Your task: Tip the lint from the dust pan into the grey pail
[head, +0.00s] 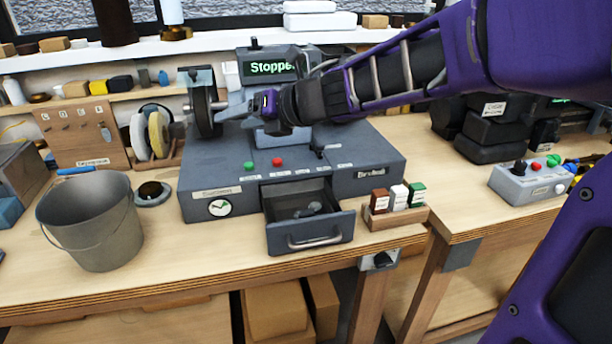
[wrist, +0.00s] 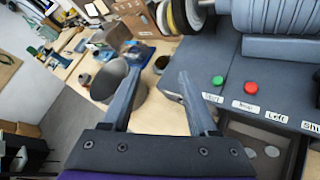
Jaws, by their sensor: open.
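The grey pail (head: 88,230) stands upright on the bench at the left, its wire handle down. Its inside looks empty from here. It also shows in the wrist view (wrist: 139,92), partly behind my left finger. The dust pan appears to be the grey drawer-like tray (head: 309,238) pulled out of the machine's front. Small grey lumps of lint (head: 308,210) lie in it. The tray also shows at the lower right of the wrist view (wrist: 284,137). My gripper (wrist: 159,68) is open and empty, above the machine and apart from both pan and pail.
The grey machine (head: 225,182) with a wheel and a "Stopped" display fills the middle of the bench. A small block holder (head: 395,216) stands just right of the tray. A round dark-topped item (head: 152,193) sits between pail and machine.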

